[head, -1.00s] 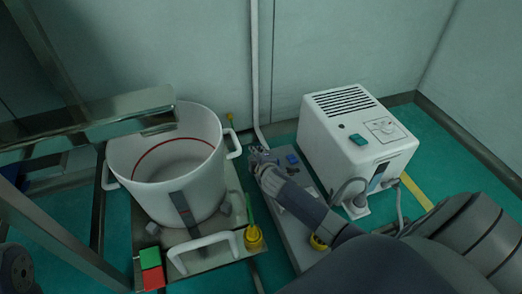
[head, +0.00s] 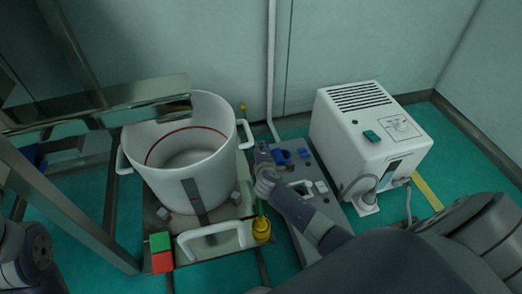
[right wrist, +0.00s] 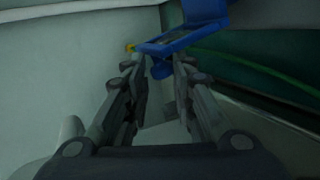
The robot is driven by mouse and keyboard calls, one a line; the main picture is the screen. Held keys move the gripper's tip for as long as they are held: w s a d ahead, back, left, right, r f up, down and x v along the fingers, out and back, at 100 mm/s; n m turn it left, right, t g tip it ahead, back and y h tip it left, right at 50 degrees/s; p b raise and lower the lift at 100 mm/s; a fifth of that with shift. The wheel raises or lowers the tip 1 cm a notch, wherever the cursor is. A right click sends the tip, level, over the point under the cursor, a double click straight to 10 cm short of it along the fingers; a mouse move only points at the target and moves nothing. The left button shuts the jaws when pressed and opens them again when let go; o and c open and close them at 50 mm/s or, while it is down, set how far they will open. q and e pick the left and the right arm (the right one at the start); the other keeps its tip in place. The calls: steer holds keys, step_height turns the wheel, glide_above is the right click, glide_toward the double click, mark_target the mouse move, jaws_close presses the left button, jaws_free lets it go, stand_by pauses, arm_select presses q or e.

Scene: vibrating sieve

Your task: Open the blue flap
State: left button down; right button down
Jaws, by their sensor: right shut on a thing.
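The blue flap (head: 283,157) is on the grey panel (head: 318,205) between the pot and the white box. In the right wrist view the blue flap (right wrist: 185,38) stands tilted at the far end of my fingers. My right gripper (head: 264,152) is at the left side of the flap in the head view. In the wrist view its fingers (right wrist: 160,72) are shut on a lower blue part of the flap. The exact contact is dark and partly hidden. My left gripper is out of view.
A white pot (head: 190,180) with a red inner line stands left of the panel. A yellow-based green post (head: 261,229) rises in front. A metal frame (head: 105,103) crosses the left.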

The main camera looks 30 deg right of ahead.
steer(key=shift+a+f, duration=0.25)
steer(key=shift+f, duration=0.05)
steer(key=c, duration=1.6)
jaws_free()
steer(key=shift+o, duration=0.9)
steer(key=shift+w+f, duration=0.1)
steer(key=shift+d+r, duration=0.1)
steer(key=shift+r, duration=0.1)
steer(key=v, duration=1.2)
